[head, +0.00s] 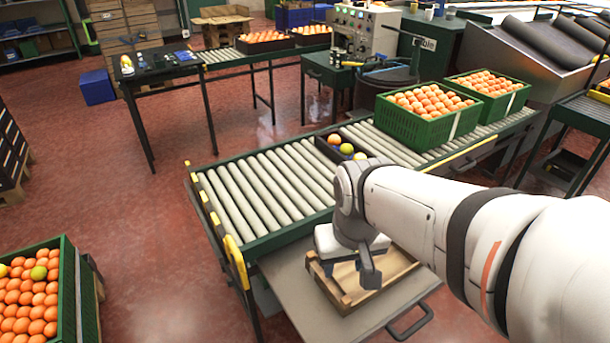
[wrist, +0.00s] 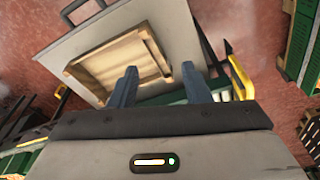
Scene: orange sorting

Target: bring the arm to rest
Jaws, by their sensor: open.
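My gripper (wrist: 160,88) is open in the wrist view, its two fingers apart with nothing between them. In the head view my gripper (head: 368,272) hangs over a shallow wooden tray (head: 335,293), partly hiding it. The tray also shows in the wrist view (wrist: 152,48), and its visible inside looks empty. The tray sits on a grey side shelf (head: 300,292) at the near end of the roller conveyor. I cannot tell the exact gap between my fingers and the tray. My white arm reaches in from the right of the head view.
The roller conveyor (head: 262,190) carries a dark box (head: 322,150) with several fruits and two green crates of oranges (head: 410,128). Another orange crate (head: 68,290) stands at lower left. A dark table (head: 160,72) stands behind. The red floor between them is clear.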

